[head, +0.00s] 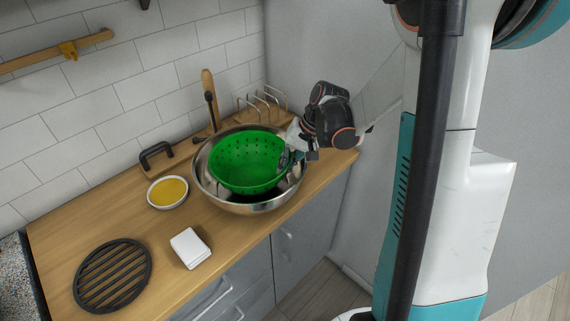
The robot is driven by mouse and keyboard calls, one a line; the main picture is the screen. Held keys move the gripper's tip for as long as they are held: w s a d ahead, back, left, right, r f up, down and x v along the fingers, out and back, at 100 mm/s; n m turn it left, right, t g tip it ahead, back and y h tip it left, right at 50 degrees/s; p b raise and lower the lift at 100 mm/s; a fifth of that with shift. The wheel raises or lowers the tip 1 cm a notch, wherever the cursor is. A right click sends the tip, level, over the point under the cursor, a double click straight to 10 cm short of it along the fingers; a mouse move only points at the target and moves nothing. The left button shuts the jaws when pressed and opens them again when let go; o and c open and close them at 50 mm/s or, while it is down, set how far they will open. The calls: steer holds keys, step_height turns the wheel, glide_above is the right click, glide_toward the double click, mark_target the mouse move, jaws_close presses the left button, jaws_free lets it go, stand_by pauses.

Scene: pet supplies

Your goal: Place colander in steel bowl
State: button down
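A green colander (247,164) with holes in its wall is over the steel bowl (262,207) on the wooden counter. The colander sits within the bowl's rim outline, slightly tilted; I cannot tell whether it touches the bowl's bottom. My gripper (290,158) is at the colander's right rim, with its fingers at the rim. It appears to be closed on the rim, though the fingertips are small and partly hidden. The bowl's inside is partly hidden by the colander.
A wire rack (262,103) and a wooden-handled tool (209,90) stand behind. The counter's front edge is close.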

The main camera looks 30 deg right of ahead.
steer(key=shift+f+b, duration=0.4)
steer(key=shift+f, duration=0.1)
steer(key=c, duration=1.8)
jaws_free()
steer(key=shift+r, duration=0.2)
steer(key=shift+r+p, duration=0.3)
steer(key=shift+p, duration=0.15)
steer(key=p+v, duration=0.3)
steer(key=v, duration=0.9)
steer(key=shift+s+r, duration=0.1)
steer(key=shift+r, duration=0.05)
